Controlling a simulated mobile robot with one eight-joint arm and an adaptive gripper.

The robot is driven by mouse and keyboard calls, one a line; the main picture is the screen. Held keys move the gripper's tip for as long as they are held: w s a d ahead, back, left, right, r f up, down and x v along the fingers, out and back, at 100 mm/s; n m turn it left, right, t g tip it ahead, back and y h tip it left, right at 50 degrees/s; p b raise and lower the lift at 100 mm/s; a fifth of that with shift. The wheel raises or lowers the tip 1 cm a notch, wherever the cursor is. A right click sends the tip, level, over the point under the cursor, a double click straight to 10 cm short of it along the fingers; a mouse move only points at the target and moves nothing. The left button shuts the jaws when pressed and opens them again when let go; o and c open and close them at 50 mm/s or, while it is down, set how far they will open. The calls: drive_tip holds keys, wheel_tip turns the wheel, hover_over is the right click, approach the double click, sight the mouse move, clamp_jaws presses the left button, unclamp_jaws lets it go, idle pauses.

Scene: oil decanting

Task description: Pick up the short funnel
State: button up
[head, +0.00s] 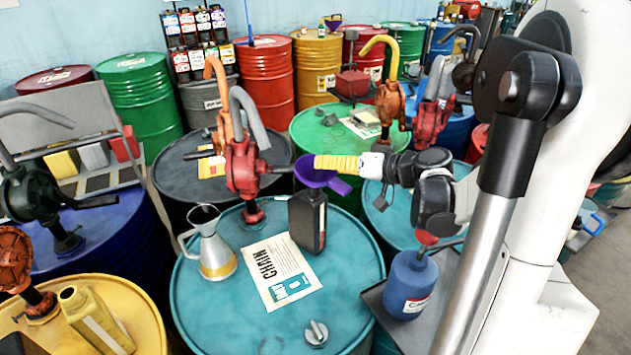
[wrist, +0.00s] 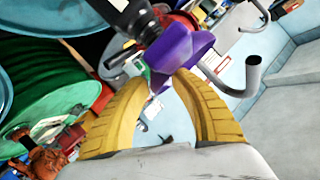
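The short purple funnel (head: 312,175) is just above the top of the black bottle (head: 308,222) on the teal drum; I cannot tell whether its spout sits in the bottle's neck. In the wrist view the funnel (wrist: 180,50) lies just beyond my fingertips, with a purple edge showing in the gap between them. My gripper (head: 322,162) reaches in from the right, its yellow fingers at the funnel's bowl. In the wrist view the fingertips (wrist: 164,80) stand apart, so the gripper looks open. Contact with the funnel is not clear.
A red hand pump (head: 242,170) rises from the teal drum (head: 345,290) close left of the funnel. A metal jug (head: 215,252) and a paper label (head: 280,272) are also on this drum. A blue jug (head: 410,285) stands to the right. More drums and pumps crowd the back.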

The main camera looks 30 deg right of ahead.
drive_tip(key=shift+c, duration=0.4)
clamp_jaws()
